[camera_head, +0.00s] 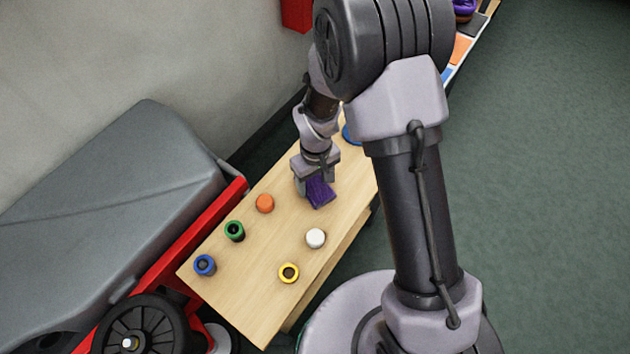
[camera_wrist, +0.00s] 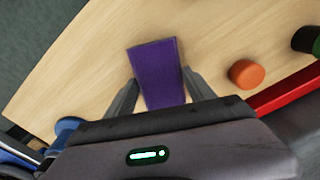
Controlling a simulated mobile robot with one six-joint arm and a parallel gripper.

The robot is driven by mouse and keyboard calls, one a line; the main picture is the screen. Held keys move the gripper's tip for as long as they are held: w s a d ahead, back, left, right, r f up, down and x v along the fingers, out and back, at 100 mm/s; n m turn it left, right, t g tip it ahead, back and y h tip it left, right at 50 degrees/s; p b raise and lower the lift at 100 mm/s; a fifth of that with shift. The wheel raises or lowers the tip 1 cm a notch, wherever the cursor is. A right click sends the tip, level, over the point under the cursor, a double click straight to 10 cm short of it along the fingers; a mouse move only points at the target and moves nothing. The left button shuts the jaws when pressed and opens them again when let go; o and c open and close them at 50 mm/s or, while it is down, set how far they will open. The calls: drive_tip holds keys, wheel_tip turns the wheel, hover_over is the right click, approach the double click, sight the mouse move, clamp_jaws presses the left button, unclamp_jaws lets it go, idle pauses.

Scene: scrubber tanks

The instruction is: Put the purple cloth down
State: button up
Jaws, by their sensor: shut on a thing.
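The purple cloth (camera_head: 320,192) is a flat folded piece at my gripper, over the wooden table (camera_head: 245,300). It also shows in the wrist view (camera_wrist: 157,72), where its near end lies between the two fingers. My gripper (camera_head: 312,180) points down and is shut on the cloth; it also shows in the wrist view (camera_wrist: 160,90). I cannot tell whether the cloth touches the tabletop. My gripper hides part of the cloth in the head view.
A blue item (camera_head: 351,134) sits at the far end. A grey and red machine (camera_head: 110,215) stands at left. Bare wood lies between the caps.

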drive_tip(key=o, duration=1.4)
drive_tip(key=shift+f, duration=0.1)
wheel_tip(320, 180, up, 13)
drive_tip(key=p, duration=0.6)
wheel_tip(320, 180, up, 14)
drive_tip(key=m+t, duration=0.2)
drive_tip(key=m, duration=0.2)
hover_over(316, 184)
drive_tip(key=s+d, duration=0.3)
drive_tip(key=d, duration=0.1)
drive_tip(key=s+d+r+m+t, duration=0.1)
drive_tip(key=s+r+m, duration=0.1)
drive_tip(key=s+r, duration=0.1)
drive_tip(key=s+d+r+m+t+y, duration=0.1)
drive_tip(key=s+r+m, duration=0.1)
drive_tip(key=s+r, duration=0.2)
drive_tip(key=s+d+r+m+t, duration=0.1)
drive_tip(key=s+d+r+m, duration=0.1)
drive_tip(key=s, duration=0.5)
drive_tip(key=shift+s+r+t+y+b, duration=0.1)
drive_tip(key=shift+r+t+y+b, duration=0.25)
drive_tip(key=shift+r, duration=0.3)
drive_tip(key=shift+f, duration=0.2)
